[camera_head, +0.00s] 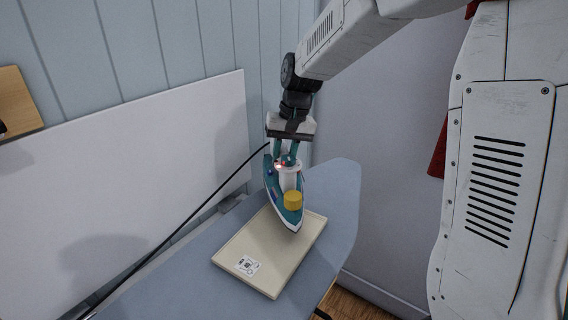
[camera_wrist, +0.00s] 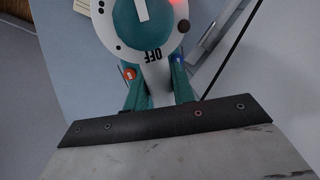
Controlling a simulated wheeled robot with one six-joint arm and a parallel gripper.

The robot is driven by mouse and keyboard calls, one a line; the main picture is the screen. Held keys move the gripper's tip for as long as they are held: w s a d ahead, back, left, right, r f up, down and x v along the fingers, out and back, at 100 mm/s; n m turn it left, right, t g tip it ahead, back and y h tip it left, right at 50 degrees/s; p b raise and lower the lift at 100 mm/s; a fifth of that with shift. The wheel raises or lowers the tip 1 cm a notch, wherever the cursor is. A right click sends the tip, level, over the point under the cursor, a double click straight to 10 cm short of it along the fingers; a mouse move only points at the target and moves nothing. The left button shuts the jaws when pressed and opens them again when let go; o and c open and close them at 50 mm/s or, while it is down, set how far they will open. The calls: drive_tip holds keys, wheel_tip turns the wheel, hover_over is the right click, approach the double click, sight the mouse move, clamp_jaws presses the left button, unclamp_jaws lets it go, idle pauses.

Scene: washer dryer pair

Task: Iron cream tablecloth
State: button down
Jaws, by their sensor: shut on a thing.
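The cream tablecloth (camera_head: 255,260) lies as a flat folded rectangle on the blue-grey ironing board (camera_head: 170,285), with a small printed label near its front left corner. The teal and white iron (camera_head: 284,203) is tilted, its tip over the far right part of the cloth. I cannot tell whether its sole touches the cloth. My gripper (camera_head: 287,155) is shut on the iron's handle from above. The cloth's corner (camera_wrist: 84,6) shows at the top left.
A black cord (camera_head: 190,215) runs along the board's far side to the lower left. A white panel (camera_head: 110,180) stands behind the board on the left, against the blue panelled wall (camera_head: 190,40). Bare board shows at the right end and front left.

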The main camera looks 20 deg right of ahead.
drive_tip(key=shift+r, duration=2.45)
